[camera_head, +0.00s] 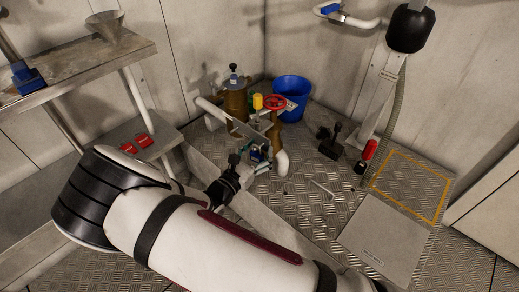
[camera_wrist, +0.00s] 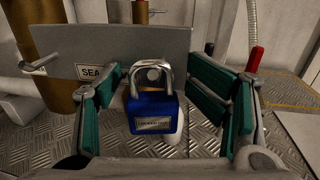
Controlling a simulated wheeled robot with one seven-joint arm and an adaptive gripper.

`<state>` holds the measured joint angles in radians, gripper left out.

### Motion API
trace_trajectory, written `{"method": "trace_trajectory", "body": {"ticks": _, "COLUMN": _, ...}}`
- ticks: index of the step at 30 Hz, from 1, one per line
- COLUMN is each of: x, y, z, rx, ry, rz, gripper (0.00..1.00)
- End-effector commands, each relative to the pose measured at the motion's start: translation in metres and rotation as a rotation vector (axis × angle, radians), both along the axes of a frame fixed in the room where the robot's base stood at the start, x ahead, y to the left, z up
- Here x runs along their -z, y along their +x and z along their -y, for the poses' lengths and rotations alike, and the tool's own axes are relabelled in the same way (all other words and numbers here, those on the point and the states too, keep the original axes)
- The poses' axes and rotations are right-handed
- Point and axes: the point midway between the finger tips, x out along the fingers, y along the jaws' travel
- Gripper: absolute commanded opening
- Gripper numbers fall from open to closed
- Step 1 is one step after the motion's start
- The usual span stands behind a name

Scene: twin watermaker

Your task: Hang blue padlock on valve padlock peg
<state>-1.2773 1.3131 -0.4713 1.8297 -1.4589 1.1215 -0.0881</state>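The blue padlock (camera_wrist: 152,112) is upright in the middle of the wrist view, its silver shackle up, in front of a grey plate (camera_wrist: 110,45) with a partly hidden label. A round peg end (camera_wrist: 153,74) shows inside the shackle loop; I cannot tell whether the shackle bears on it. My gripper (camera_wrist: 165,100) is open, with a green-padded finger on each side of the padlock. A gap shows at the right finger; the left pad is close to the padlock's edge. In the head view my gripper (camera_head: 238,168) is just left of the small blue padlock (camera_head: 256,155).
Another rod (camera_wrist: 41,62) sticks out at the plate's left. Brown pipes (camera_head: 236,100), a red handwheel (camera_head: 274,102) and a blue bucket (camera_head: 292,92) stand around the plate. A metal bench (camera_head: 80,70) is at left.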

Motion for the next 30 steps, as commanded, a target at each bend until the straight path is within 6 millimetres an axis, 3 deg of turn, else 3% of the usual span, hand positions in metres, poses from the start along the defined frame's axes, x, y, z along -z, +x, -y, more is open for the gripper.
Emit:
{"method": "trace_trajectory", "body": {"ticks": 8, "x": 0.000, "y": -0.006, "z": -0.004, "rx": -0.002, "ry": 0.001, "rz": 0.000, "gripper": 0.59}}
{"method": "trace_trajectory", "body": {"ticks": 21, "x": 0.000, "y": -0.077, "z": -0.044, "rx": -0.002, "ry": 0.001, "rz": 0.000, "gripper": 0.59}}
{"method": "trace_trajectory", "body": {"ticks": 30, "x": 0.000, "y": -0.103, "z": -0.058, "rx": 0.000, "ry": 0.000, "rz": 0.000, "gripper": 0.59}}
